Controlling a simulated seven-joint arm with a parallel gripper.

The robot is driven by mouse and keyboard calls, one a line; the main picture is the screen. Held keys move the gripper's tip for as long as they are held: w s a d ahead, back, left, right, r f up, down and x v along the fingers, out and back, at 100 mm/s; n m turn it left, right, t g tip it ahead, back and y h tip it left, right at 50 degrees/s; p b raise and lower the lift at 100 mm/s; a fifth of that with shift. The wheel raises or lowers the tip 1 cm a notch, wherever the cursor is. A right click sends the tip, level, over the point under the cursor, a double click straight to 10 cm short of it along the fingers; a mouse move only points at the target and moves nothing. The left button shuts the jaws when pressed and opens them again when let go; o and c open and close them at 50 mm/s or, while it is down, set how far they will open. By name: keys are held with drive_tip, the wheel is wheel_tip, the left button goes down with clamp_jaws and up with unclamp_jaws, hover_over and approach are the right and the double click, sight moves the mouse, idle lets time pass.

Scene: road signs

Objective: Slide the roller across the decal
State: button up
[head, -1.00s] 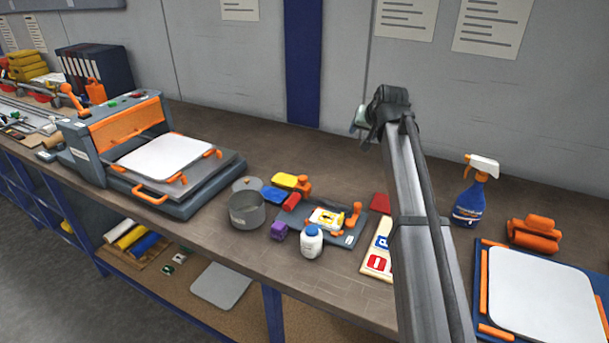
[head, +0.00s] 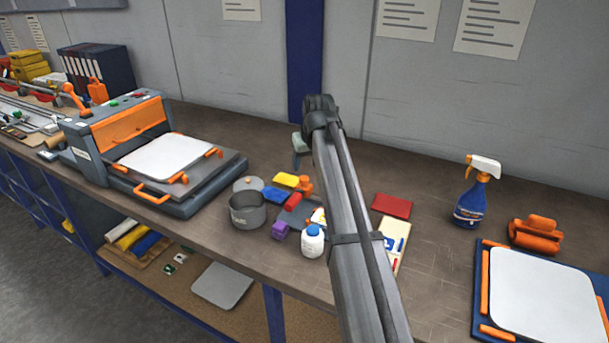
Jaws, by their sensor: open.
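A small red cylinder with an orange part, which looks like the roller (head: 293,201), lies at the left edge of a grey tray (head: 287,216) mid-bench. A white piece with yellow and black marks, which looks like the decal (head: 318,215), is on that tray. My arm now hides most of the decal and the tray's right side. My arm rises from the bottom and bends above the bench. A pale part of it shows behind the bend, but no gripper fingers are visible.
A red block (head: 392,206) and sign cards (head: 393,236) lie right. A spray bottle (head: 470,200) stands farther right. The back middle is clear.

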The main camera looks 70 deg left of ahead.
sight(304, 177)
drive_tip(key=shift+x, duration=3.6)
clamp_jaws()
